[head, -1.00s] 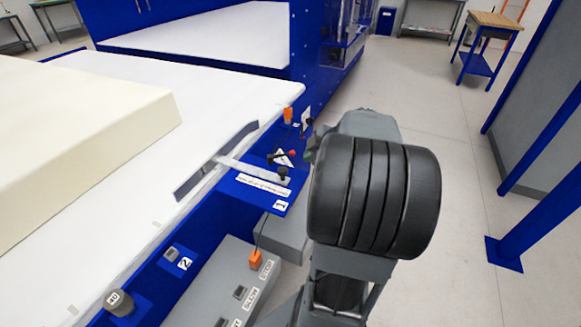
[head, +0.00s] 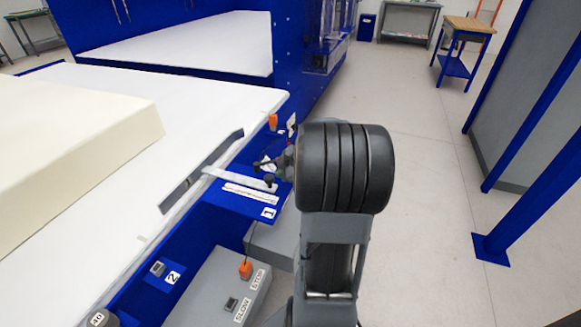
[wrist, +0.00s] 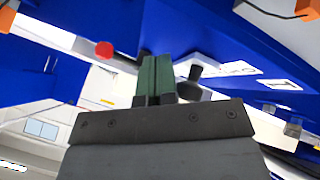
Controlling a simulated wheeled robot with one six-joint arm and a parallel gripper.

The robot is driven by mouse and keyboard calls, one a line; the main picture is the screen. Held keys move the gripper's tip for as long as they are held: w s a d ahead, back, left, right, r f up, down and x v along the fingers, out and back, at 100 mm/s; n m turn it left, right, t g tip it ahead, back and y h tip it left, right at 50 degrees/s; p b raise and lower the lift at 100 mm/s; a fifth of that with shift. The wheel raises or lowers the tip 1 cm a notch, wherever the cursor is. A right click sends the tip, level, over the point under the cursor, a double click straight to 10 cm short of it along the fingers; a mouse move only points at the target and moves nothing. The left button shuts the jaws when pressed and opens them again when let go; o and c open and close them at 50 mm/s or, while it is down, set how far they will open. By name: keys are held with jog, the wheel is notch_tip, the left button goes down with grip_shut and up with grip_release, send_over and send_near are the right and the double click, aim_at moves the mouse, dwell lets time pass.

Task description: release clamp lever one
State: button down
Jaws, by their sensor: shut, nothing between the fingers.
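In the head view, clamp lever one is a pale flat bar (head: 236,178) with a black knob (head: 269,180) at its right end, beside the label "1" (head: 268,212). Its left end meets a long grey clamp strip (head: 200,172) along the white bed's edge. In the wrist view, my gripper (wrist: 156,66) has two green fingers shut together and empty. A black knob (wrist: 193,76) stands just right of the fingers, and a red ball knob (wrist: 104,49) is to their left. I cannot tell whether the fingers touch the black knob. My wrist hides most of the gripper in the head view.
A cream foam block (head: 75,145) lies on the white bed (head: 215,100). A grey control box (head: 225,285) with an orange button (head: 245,269) stands below the lever. Another orange button (head: 273,121) is farther along the blue frame. Floor at right is open.

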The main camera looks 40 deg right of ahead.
jog(key=shift+x, duration=0.95)
jog(key=shift+w+d+r+p, duration=0.2)
jog(key=shift+w+d+p, duration=0.1)
jog(key=shift+w, duration=0.15)
jog(key=shift+w+d+r+p, duration=0.15)
jog(key=shift+w+r+p, duration=0.1)
jog(key=shift+w, duration=0.2)
jog(key=shift+w+d, duration=0.4)
jog(key=shift+w, duration=0.35)
